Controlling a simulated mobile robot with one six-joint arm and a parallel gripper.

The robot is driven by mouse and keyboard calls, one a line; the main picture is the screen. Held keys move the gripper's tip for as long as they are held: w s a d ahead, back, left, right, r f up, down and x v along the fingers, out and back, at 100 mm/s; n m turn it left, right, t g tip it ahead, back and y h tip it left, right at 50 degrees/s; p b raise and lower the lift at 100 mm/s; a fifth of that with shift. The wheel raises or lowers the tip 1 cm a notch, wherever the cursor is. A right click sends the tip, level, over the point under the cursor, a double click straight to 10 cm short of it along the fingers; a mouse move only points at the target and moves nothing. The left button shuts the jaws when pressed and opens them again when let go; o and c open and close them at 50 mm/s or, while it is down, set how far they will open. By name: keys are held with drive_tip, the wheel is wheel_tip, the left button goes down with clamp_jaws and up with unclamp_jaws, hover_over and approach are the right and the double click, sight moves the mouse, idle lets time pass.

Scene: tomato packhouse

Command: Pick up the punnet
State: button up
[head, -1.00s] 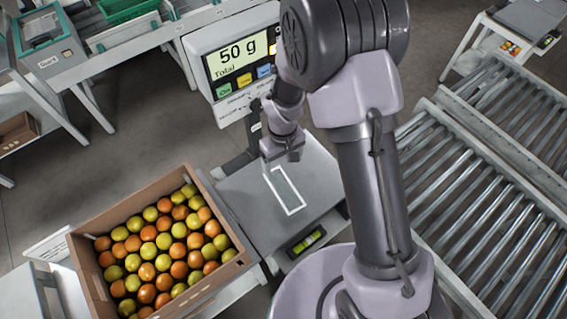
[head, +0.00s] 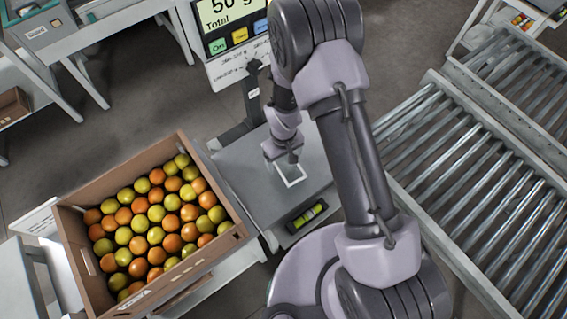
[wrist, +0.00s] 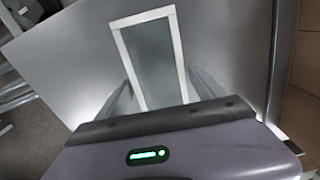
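A narrow white rectangle (head: 298,182) with a grey inside is on the plate of the weighing scale (head: 238,165). It also shows in the wrist view (wrist: 145,17). I cannot tell whether it is the rim of a clear punnet or a marking on the plate; no other punnet shows. My gripper (head: 282,156) is over the rectangle's far end in the head view and hides part of it. In the wrist view my gripper (wrist: 163,92) is open, with a finger at each side of the rectangle and nothing clearly held.
A cardboard crate (head: 208,262) of red, orange and yellow-green tomatoes stands left of the scale. The scale display (head: 222,22) rises behind the plate, partly cut off, reading about 50 g. A roller conveyor (head: 470,185) runs at right. A green level vial (head: 307,215) sits at the plate's front.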

drive_tip(key=c, duration=1.1)
drive_tip(key=shift+o, duration=0.2)
drive_tip(key=shift+r, duration=0.1)
